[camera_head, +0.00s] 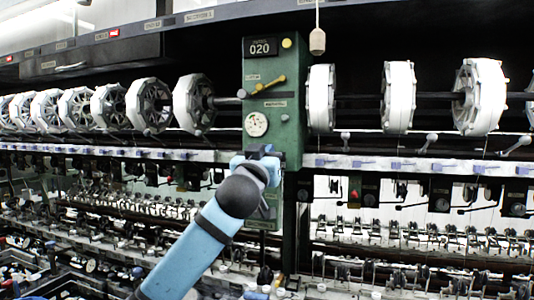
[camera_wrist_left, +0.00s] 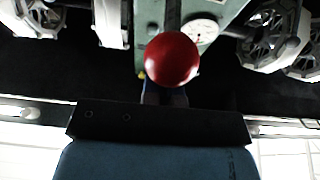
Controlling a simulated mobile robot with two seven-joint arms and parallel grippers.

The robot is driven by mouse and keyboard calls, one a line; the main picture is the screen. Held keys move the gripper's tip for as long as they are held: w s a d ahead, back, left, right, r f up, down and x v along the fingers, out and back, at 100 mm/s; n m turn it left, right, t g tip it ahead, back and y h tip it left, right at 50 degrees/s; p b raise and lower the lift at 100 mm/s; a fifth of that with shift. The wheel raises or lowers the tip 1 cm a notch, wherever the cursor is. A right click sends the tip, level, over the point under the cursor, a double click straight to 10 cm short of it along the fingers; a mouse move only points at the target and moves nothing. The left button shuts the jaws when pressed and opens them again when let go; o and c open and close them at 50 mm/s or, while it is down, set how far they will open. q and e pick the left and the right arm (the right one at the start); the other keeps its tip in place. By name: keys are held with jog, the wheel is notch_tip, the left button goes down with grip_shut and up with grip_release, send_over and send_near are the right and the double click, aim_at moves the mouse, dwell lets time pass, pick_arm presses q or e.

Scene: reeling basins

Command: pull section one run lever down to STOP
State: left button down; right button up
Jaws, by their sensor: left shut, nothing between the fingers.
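The green control panel (camera_head: 290,60) stands in the middle of the head view, with a counter (camera_head: 260,47) reading 020, a short yellow handle (camera_head: 268,85) and a round white gauge (camera_head: 256,124). My left gripper (camera_head: 262,152) is in front of the panel, below the gauge, shut with nothing between its fingers. In the left wrist view a red ball knob (camera_wrist_left: 172,60) is right in front of my gripper (camera_wrist_left: 165,97) and covers part of its fingers. I cannot tell whether they touch. The knob and its lever are hidden in the head view. My right gripper is out of view.
Large white reels (camera_head: 194,103) line both sides of the panel, with more to the right (camera_head: 398,97). A wooden pull (camera_head: 317,41) hangs on a cord above. A pale rail (camera_head: 400,163) runs below the reels, over rows of small fittings.

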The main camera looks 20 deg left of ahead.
pick_arm(q)
notch_tip(320, 180, down, 2)
jog(key=shift+f+b, duration=0.15)
jog(key=shift+b, duration=0.4)
jog(key=shift+r+p, duration=0.7)
jog(key=shift+r, duration=0.25)
jog(key=b+v, duration=0.2)
jog(key=v, duration=1.4)
jog(key=shift+b, duration=0.3)
